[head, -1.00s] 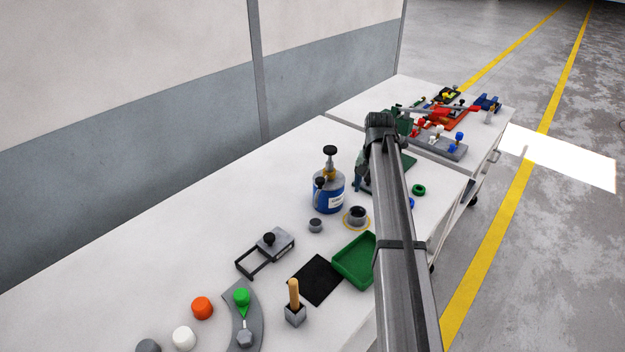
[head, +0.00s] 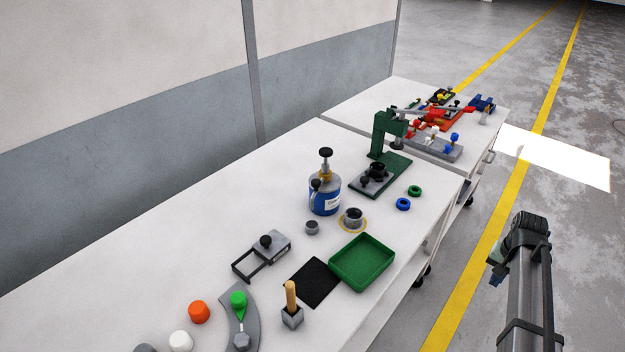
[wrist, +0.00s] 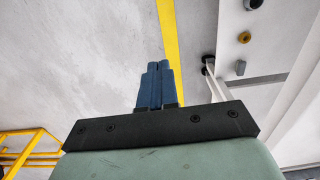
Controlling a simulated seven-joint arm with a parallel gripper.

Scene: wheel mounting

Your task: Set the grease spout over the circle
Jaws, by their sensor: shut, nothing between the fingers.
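The blue grease can (head: 325,200) stands upright on the white table, with a brass neck and a black knob on top. A small dark spout (head: 316,186) shows on its near left side; I cannot tell exactly which way it points. My gripper (head: 496,268) is off the table to the right, above the floor. Its blue fingers (wrist: 153,88) are together and empty in the wrist view.
A green tray (head: 362,262), a small grey cap (head: 312,227), a green press (head: 385,160) and blue and green rings (head: 404,204) surround the circle. A wooden-handled tool (head: 291,305) stands nearer. The floor around my gripper looks clear.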

